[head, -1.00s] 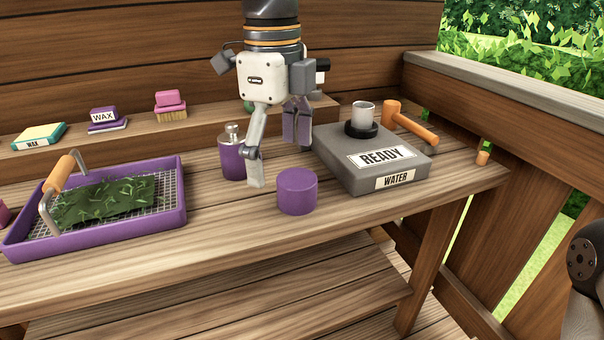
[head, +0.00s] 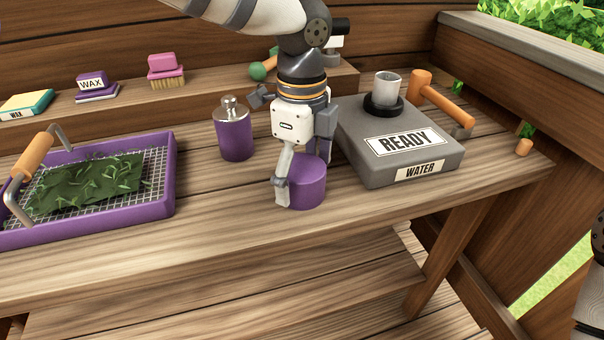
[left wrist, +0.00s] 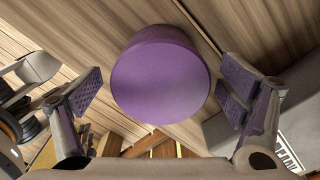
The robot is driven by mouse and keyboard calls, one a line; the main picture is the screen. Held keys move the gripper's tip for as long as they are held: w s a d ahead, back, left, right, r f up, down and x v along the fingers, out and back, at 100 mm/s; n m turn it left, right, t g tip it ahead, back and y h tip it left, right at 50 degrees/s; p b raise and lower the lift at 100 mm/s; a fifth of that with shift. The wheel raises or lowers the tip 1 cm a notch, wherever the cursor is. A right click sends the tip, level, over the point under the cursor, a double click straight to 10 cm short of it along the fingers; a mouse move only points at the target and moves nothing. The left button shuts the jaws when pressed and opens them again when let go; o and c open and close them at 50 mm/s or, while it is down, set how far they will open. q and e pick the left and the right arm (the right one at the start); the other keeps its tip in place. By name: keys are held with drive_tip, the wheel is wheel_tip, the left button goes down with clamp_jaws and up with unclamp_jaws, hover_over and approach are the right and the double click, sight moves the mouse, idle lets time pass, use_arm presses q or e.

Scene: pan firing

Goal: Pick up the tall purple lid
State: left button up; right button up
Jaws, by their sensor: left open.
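The tall purple lid (head: 309,186) is a plain purple cylinder standing on the wooden bench, left of the grey box. My left gripper (head: 300,185) is lowered over it from above, with one finger in front of its left side. In the left wrist view the round top of the lid (left wrist: 160,80) lies between the two open fingers (left wrist: 160,92), with a gap on each side. The lid's lower part is partly hidden by my finger in the head view. My right gripper is not in view; only part of my right arm shows at the right edge.
A purple bottle (head: 233,134) with a metal cap stands behind and left. The grey READY box (head: 376,164) with a cup (head: 387,88) is close on the right, a mallet (head: 440,98) behind it. A purple tray (head: 150,211) lies left. The front bench strip is clear.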

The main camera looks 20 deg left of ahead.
use_arm(q)
drive_tip(key=shift+f, duration=0.2)
drive_tip(key=c, duration=1.2)
drive_tip(key=shift+r, duration=0.15)
